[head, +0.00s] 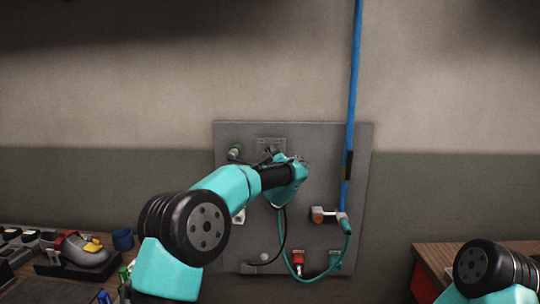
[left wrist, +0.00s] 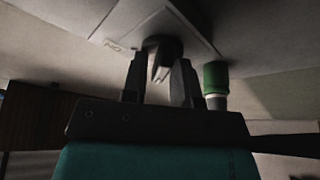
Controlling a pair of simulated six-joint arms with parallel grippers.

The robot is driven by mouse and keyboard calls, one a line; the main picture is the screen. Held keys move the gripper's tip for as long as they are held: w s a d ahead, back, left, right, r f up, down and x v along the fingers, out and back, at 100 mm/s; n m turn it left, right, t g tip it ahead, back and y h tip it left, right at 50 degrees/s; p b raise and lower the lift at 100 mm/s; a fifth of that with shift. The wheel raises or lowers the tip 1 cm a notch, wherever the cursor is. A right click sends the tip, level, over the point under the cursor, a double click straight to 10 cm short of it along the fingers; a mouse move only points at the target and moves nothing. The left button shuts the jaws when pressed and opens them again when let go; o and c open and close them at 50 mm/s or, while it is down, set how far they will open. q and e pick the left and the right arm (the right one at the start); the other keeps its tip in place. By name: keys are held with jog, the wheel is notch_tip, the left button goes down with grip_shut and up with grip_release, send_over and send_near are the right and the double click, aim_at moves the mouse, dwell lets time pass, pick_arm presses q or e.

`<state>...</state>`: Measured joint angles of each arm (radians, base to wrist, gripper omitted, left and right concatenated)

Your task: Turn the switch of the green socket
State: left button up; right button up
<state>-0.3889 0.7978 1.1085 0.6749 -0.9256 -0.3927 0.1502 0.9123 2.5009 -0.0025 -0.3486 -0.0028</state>
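A dark switch knob (left wrist: 163,53) projects from this plate. My left gripper (left wrist: 161,82) is open at the plate, its fingers apart with the knob between their tips. Contact cannot be told. In the head view my wrist partly hides it. My right gripper is out of view.
A shoe (head: 85,252) stands at left.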

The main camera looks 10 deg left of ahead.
pick_arm(q)
jog(key=shift+o, duration=1)
jog(key=v, duration=1.7)
jog(key=shift+s, duration=0.2)
jog(key=shift+d, duration=0.1)
